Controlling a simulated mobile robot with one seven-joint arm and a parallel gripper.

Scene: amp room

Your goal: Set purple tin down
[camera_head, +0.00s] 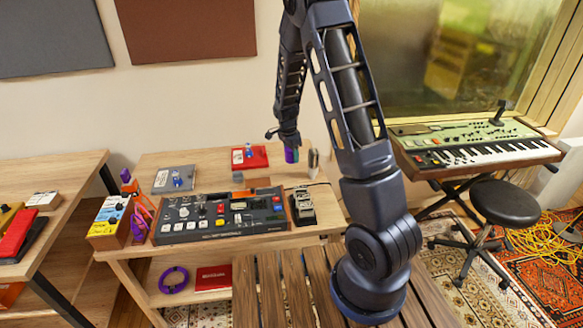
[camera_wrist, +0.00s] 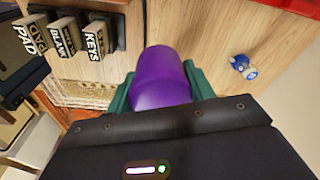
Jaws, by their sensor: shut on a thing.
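The purple tin (camera_head: 291,155) is in my gripper (camera_head: 289,142), over the back right part of the wooden table (camera_head: 215,161). In the wrist view the purple tin (camera_wrist: 161,78) fills the space between the two green fingers of my gripper (camera_wrist: 160,86), which press on its sides. Wood shows around the tin there. I cannot tell whether its base touches the tabletop.
A grey control unit (camera_head: 220,213) with knobs lies at the table's front, beside a dark pedal (camera_head: 303,206). Labelled blocks (camera_wrist: 65,38) and a small blue-and-white object (camera_wrist: 243,67) flank the tin.

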